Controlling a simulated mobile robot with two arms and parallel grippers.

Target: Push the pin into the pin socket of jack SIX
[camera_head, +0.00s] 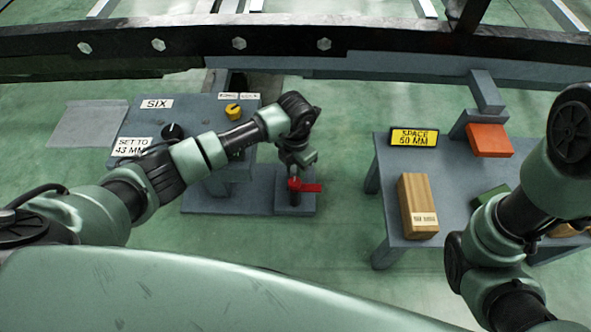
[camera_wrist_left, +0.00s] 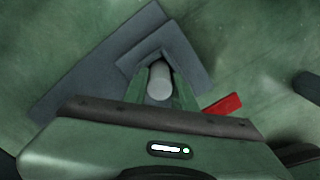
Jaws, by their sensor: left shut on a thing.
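Jack SIX (camera_head: 187,108) is a blue-grey stand at the left with a "SIX" label, a black knob and a yellow knob. My left gripper (camera_head: 296,178) points down over the right end of its base plate (camera_head: 230,203). It is shut on the pin, whose red flag (camera_head: 310,187) sticks out to the right. In the left wrist view, the pin's round grey end (camera_wrist_left: 160,82) sits between the green fingers (camera_wrist_left: 160,92), with the red flag (camera_wrist_left: 223,104) to the right. The pin socket (camera_wrist_left: 197,72) lies below, largely covered; I cannot tell whether the pin is inside it.
A dark chassis beam (camera_head: 280,45) runs across the back. A table (camera_head: 385,185) at the right holds a wooden block (camera_head: 418,205), a yellow "SPACE 50 MM" sign (camera_head: 413,138) and an orange block (camera_head: 489,140). Green floor lies between table and jack.

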